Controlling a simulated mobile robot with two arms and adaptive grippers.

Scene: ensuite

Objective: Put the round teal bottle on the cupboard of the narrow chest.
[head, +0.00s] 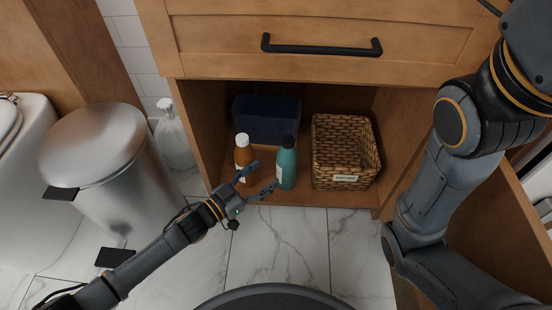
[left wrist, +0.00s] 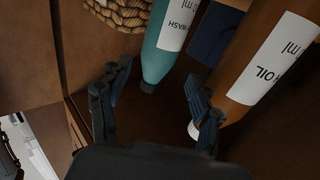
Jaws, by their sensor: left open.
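The teal bottle (head: 286,165) with a dark cap and white label stands upright on the floor of the open cupboard (head: 330,198), under the drawer of the wooden chest. My left gripper (head: 266,177) is open and empty at the cupboard's front edge. Its fingers point toward the teal bottle, just left of it. In the left wrist view the teal bottle (left wrist: 157,66) shows ahead between the fingers, and the amber bottle (left wrist: 260,55) is beyond the right finger. Contact with either bottle cannot be told. My right gripper is out of view; only its arm shows.
The amber bottle (head: 243,157) stands left of the teal one. Behind them is a dark blue bin (head: 268,118), and a wicker basket (head: 343,150) is at right.

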